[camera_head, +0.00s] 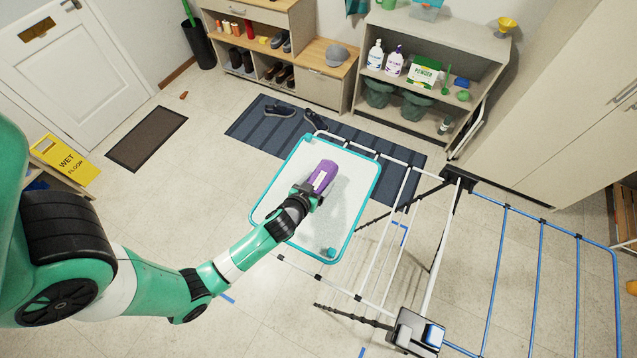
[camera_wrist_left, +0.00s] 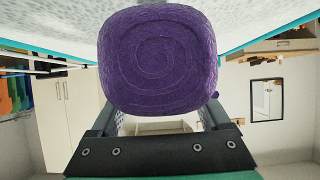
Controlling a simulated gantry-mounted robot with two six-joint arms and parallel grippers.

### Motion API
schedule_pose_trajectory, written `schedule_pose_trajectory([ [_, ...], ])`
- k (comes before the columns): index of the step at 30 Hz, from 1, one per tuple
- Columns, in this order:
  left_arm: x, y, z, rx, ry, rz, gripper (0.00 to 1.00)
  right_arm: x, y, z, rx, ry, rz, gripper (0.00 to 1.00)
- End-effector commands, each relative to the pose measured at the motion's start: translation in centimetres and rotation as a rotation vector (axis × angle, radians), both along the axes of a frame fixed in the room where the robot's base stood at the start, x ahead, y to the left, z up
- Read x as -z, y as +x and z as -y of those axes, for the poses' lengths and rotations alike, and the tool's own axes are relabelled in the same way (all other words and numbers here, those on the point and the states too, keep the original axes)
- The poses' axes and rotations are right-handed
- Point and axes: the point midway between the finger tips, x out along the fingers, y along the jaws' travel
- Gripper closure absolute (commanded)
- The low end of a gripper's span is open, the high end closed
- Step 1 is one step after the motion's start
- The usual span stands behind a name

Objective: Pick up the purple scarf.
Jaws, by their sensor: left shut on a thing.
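The purple scarf (camera_head: 322,175) is rolled up, with a pale band across it in the head view. In the left wrist view its spiral end (camera_wrist_left: 158,58) faces the camera. My left gripper (camera_head: 312,190) is shut on the scarf, over a white tray (camera_head: 345,205) with a teal rim. In the wrist view the gripper's fingers (camera_wrist_left: 158,118) reach either side of the roll, and their tips are hidden by it. I cannot tell whether the scarf touches the tray. My right gripper is not in view.
A drying rack (camera_head: 541,265) with blue and white bars spreads right of the tray. A low shelf (camera_head: 455,50) with bottles stands behind. A shoe cabinet (camera_head: 340,70), a striped rug (camera_head: 270,125) and a yellow wet-floor sign (camera_head: 65,160) are farther off. Floor at lower left is partly clear.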

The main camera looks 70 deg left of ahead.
Motion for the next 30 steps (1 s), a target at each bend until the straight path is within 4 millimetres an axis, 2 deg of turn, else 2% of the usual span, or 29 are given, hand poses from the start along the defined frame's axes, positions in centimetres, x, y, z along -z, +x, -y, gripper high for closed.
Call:
schedule_pose_trajectory([
  [4,-3.2,-0.4,-0.3,-0.003,0.001,0.003,0.83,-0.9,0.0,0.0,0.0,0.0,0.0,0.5],
  [10,-8.7,-4.6,-2.6,-0.01,0.002,0.005,0.83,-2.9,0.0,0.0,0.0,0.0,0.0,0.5],
  [13,-9.6,-7.4,-4.1,-0.015,0.0,0.004,0.83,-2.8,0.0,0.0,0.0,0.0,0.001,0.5],
  [18,-11.1,-10.5,-5.8,-0.012,0.001,0.003,0.83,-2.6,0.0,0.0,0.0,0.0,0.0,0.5],
  [24,-12.0,-12.1,-6.6,-0.004,0.001,0.001,0.83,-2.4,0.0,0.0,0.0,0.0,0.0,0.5],
  [30,-12.1,-12.3,-6.7,0.0,0.001,0.0,0.83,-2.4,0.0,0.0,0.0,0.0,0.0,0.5],
])
